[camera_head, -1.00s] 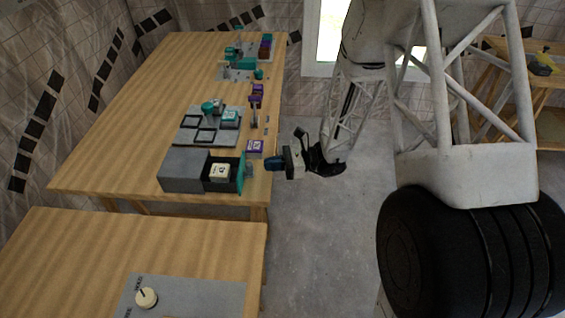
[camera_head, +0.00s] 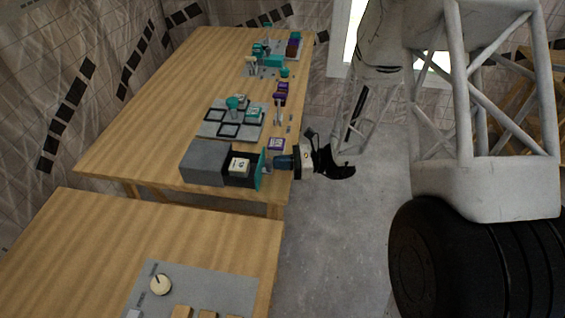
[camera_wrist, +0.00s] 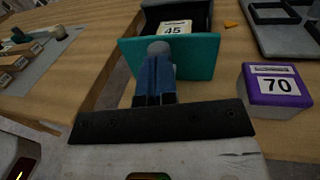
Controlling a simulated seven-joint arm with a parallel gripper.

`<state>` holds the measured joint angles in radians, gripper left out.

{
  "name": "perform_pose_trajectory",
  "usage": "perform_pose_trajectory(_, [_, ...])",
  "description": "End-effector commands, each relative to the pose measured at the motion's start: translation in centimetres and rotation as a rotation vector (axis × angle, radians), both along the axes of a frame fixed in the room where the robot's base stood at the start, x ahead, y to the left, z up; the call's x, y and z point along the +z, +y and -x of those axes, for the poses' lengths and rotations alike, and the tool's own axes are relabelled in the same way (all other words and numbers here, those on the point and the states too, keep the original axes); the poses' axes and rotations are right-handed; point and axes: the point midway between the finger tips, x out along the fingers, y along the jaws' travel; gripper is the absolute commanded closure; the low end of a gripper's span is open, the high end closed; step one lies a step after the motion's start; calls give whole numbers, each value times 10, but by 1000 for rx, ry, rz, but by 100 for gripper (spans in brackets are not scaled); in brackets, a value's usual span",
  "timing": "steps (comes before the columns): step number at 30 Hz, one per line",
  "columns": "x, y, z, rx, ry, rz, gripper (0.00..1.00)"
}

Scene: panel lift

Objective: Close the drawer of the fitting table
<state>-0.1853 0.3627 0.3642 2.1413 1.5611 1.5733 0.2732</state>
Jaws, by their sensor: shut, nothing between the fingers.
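The drawer cabinet (camera_head: 203,162) is a grey box near the front end of the fitting table (camera_head: 140,140). Its drawer is out to the right, with a teal front (camera_head: 261,172). In the wrist view the teal front (camera_wrist: 198,58) stands across the top middle. A cream block (camera_head: 239,166) lies in the drawer; the wrist view shows it marked 45 (camera_wrist: 175,27). My gripper (camera_head: 276,162) is shut and empty, pointing at the outer face of the front. Its blue fingers (camera_wrist: 159,52) overlap the front in the wrist view; I cannot tell whether they touch it.
A purple block (camera_head: 276,145) marked 70 stands on the table beside the drawer. A grey tray with square frames (camera_head: 213,133) lies behind the cabinet. A nearer table (camera_head: 150,235) carries a panel with a knob (camera_head: 161,284). Open floor (camera_head: 335,240) lies to the right.

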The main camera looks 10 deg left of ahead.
Motion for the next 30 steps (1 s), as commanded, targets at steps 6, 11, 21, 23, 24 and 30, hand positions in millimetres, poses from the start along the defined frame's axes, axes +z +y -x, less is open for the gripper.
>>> perform_pose_trajectory(6, [0,27,1,4,0,0,100])
perform_pose_trajectory(11, [0,49,1,4,0,0,100])
perform_pose_trajectory(21, [0,94,1,4,0,0,100])
perform_pose_trajectory(23, [0,99,1,2,0,0,100])
perform_pose_trajectory(24, [0,102,1,2,0,0,100])
perform_pose_trajectory(30, [1,107,0,2,-1,0,100])
